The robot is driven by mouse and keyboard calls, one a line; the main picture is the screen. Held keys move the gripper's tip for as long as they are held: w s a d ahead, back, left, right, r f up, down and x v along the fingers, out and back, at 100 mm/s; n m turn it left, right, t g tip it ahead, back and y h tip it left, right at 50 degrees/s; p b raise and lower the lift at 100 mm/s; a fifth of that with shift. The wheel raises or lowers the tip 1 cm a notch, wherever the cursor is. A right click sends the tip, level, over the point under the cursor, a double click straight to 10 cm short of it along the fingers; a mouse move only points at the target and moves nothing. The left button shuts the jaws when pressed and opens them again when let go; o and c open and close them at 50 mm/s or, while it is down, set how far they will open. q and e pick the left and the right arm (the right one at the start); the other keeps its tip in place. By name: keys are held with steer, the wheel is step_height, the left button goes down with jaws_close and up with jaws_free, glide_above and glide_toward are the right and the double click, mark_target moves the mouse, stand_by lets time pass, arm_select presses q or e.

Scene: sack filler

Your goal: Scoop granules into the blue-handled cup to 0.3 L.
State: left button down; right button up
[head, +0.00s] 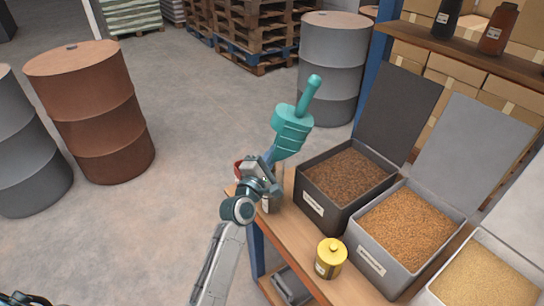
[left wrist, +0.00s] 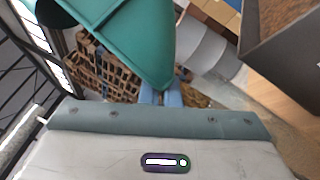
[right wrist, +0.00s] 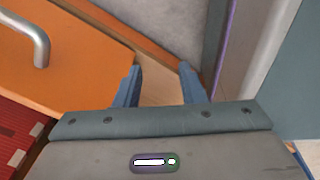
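A teal scoop-like tool (head: 292,130) with a rod handle pointing up is at my left gripper (head: 282,155), left of and above the bins. In the left wrist view its teal body (left wrist: 125,35) is large, and the blue fingers (left wrist: 166,97) are close together at its lower end. Brown granules (head: 345,177) fill the dark bin (head: 318,212), orange-brown granules (head: 408,228) the grey bin (head: 375,268), and pale yellow granules (head: 485,278) a third bin. I cannot make out a blue-handled cup. My right gripper (right wrist: 158,85) is open and empty in the right wrist view.
A yellow lidded jar (head: 330,258) stands on the wooden bench (head: 345,290) before the bins. Raised lids (head: 400,110) stand behind them. A small container and something red are partly hidden by my left wrist. An orange panel (right wrist: 75,50) with a metal handle is near my right gripper.

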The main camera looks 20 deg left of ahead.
arm_select(q)
steer(key=n+t+y+b, duration=0.1)
steer(key=n, duration=0.3)
steer(key=shift+f+b, duration=0.1)
steer(key=shift+b, duration=0.3)
arm_select(e)
steer(key=w, duration=0.1)
steer(key=w+r, duration=0.1)
steer(key=w, duration=0.1)
steer(key=w+r, duration=0.1)
steer(key=w, duration=0.1)
steer(key=shift+d, duration=0.1)
steer(key=shift+s, duration=0.15)
